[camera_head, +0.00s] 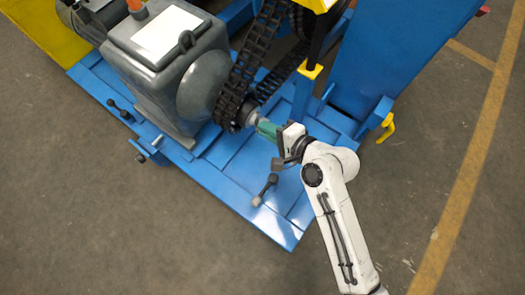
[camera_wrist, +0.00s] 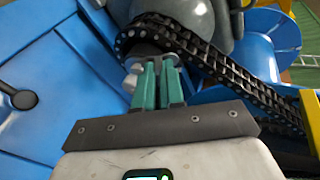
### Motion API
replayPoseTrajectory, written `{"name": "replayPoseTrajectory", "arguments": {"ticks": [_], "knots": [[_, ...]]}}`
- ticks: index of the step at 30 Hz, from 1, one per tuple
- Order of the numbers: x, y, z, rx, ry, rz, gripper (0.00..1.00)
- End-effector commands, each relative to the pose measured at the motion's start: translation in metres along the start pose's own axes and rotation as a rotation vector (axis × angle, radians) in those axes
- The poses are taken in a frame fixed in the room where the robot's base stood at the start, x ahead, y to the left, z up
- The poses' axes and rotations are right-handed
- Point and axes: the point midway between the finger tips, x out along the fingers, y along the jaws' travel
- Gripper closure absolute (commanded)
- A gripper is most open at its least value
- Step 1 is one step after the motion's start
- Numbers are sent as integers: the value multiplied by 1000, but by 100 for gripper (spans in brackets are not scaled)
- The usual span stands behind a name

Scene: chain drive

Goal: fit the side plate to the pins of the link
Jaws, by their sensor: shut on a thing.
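My gripper (camera_head: 262,127) has green fingers and reaches in from the right to the lower end of the black roller chain (camera_head: 238,85). In the wrist view, its fingers (camera_wrist: 158,68) are close together at the chain (camera_wrist: 215,60), where it bends around its lower end. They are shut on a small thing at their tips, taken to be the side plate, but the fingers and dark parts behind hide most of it. I cannot make out the link's pins, or whether the plate touches them.
A grey motor housing (camera_head: 165,60) stands left of the chain on a blue base (camera_head: 225,185). A yellow-topped post (camera_head: 309,70) and a blue panel (camera_head: 400,45) stand to the right. A dark lever (camera_head: 266,188) sits on the base below my gripper. Open floor lies in front.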

Motion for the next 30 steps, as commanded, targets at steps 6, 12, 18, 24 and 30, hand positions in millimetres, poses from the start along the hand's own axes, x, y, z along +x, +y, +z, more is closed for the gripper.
{"name": "replayPoseTrajectory", "arguments": {"ticks": [6, 12, 18, 24, 30], "knots": [[28, 52, -1, 85, 45, -179, 100], [39, 77, -2, 129, 76, -298, 100], [43, 86, -2, 145, 91, -352, 100], [42, 85, -2, 147, 94, -361, 100], [42, 85, -2, 146, 94, -360, 100]]}}
